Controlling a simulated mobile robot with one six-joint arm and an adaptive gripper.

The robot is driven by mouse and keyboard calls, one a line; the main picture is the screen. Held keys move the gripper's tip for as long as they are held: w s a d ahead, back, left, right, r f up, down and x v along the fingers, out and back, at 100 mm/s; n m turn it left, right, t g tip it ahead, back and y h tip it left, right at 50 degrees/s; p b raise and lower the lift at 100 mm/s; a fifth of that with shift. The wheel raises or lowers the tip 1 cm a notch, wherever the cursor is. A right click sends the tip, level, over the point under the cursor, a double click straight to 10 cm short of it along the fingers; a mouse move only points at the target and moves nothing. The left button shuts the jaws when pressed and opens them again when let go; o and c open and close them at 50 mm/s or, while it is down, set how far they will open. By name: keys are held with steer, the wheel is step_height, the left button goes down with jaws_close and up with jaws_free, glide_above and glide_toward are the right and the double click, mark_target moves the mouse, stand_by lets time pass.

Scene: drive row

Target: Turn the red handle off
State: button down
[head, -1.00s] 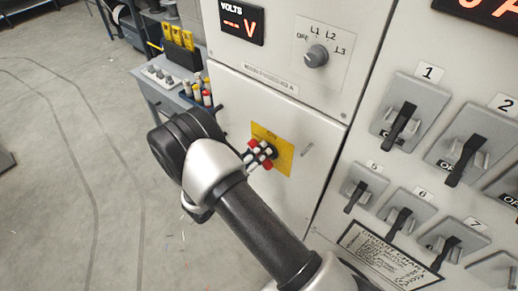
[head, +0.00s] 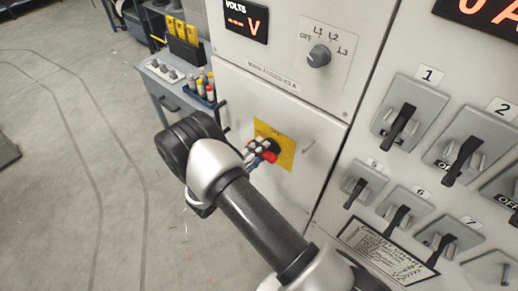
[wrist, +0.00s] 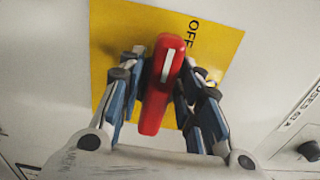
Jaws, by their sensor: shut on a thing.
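The red handle (wrist: 163,90) is a bar with a white line, on a yellow plate (wrist: 108,45) marked OFF (wrist: 193,35). In the wrist view its white-lined end points up, a little left of the OFF lettering. My gripper (wrist: 162,75) has one finger on each side of the handle and is shut on it. In the head view my gripper (head: 257,152) is at the yellow plate (head: 286,152), and part of the red handle (head: 269,157) shows past the fingers; the rest is hidden.
A selector knob (head: 319,56) and a volts display (head: 247,20) are above the plate. Several black-levered switches (head: 400,124) are at the right. A blue-grey bench (head: 172,98) stands left of the cabinet. The floor (head: 60,190) at left is open.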

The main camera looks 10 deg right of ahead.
stand_by(0.4)
steer(key=c, duration=1.4)
jaws_free()
steer(key=v, duration=1.2)
